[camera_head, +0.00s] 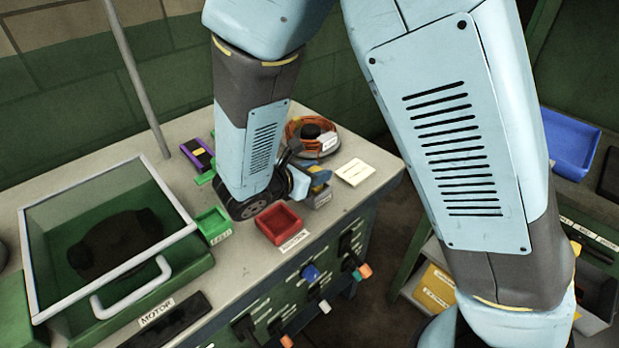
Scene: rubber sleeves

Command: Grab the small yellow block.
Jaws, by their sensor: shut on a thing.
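My gripper (308,181) is low over the workbench (250,268), behind the red tray and by a small grey tray (319,197). It is seen from behind and partly covered by my own wrist. A small yellow block (319,169) shows only as a small patch at the fingers. The gripper is shut on it. The picture is too small to tell whether the block is clear of the surface under it.
A red tray (278,223) and a green tray (212,223) stand at the bench front. A glass-lidded green box (187,226) fills the left. An orange cable coil (297,127) and a white card (354,172) lie nearby. A blue bin (571,142) stands at right.

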